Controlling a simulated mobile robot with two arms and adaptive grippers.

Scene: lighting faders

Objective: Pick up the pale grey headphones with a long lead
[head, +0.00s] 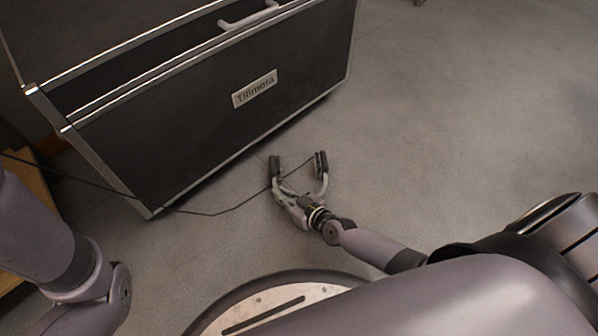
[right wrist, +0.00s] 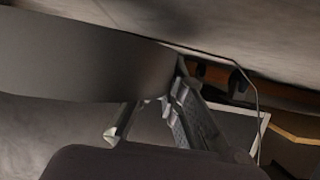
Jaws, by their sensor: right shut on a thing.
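In the right wrist view a dark line like the lead (right wrist: 257,92) shows beyond my right gripper (right wrist: 150,112). My left arm enters at the head view's left; its gripper is out of view.
A wooden piece (head: 33,190) is at the far left, partly behind my left arm. The floor (head: 460,110) to the right is clear.

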